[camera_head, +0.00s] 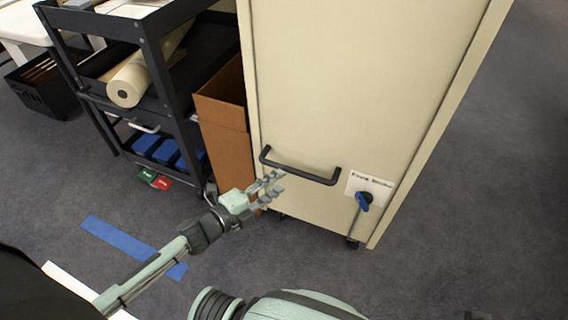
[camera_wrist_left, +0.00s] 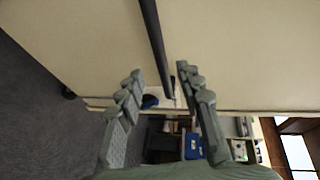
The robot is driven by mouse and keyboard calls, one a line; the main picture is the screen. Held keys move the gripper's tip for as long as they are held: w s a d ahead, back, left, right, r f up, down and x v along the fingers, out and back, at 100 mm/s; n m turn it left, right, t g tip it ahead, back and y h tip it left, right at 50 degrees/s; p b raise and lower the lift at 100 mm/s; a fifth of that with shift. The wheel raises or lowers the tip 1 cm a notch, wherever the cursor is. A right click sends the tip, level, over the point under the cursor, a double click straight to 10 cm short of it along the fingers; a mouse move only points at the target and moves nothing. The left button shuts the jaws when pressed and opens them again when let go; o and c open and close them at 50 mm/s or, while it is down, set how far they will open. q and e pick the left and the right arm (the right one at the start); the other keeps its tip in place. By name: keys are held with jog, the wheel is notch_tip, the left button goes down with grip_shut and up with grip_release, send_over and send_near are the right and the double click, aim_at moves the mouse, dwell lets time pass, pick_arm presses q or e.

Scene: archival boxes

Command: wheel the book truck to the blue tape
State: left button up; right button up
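The book truck appears to be the tall cream unit (camera_head: 345,90) on small casters, with a black bar handle (camera_head: 300,173) low on its end panel. A blue tape strip (camera_head: 115,238) lies on the floor to its left, partly covered by my left arm. My left gripper (camera_head: 273,188) is open at the handle's left end. In the left wrist view the handle (camera_wrist_left: 158,45) runs between the lines of the open fingers (camera_wrist_left: 165,90), which do not grip it; exact contact cannot be told. My right gripper is not in view.
A black shelf cart (camera_head: 158,65) with a paper roll (camera_head: 130,85) and blue boxes (camera_head: 165,152) stands left of the truck. A cardboard box (camera_head: 225,130) stands between them. Green and red items (camera_head: 155,180) lie near the cart. Grey floor is clear at right.

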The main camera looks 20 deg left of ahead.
aim_at(293, 173)
pick_arm(q)
jog(key=shift+w+d+m, duration=0.25)
jog(key=shift+w+m, duration=0.05)
jog(key=shift+w, duration=0.15)
jog(key=x, duration=0.7)
jog(key=shift+s, duration=0.1)
jog(key=shift+c, duration=0.5)
grip_shut()
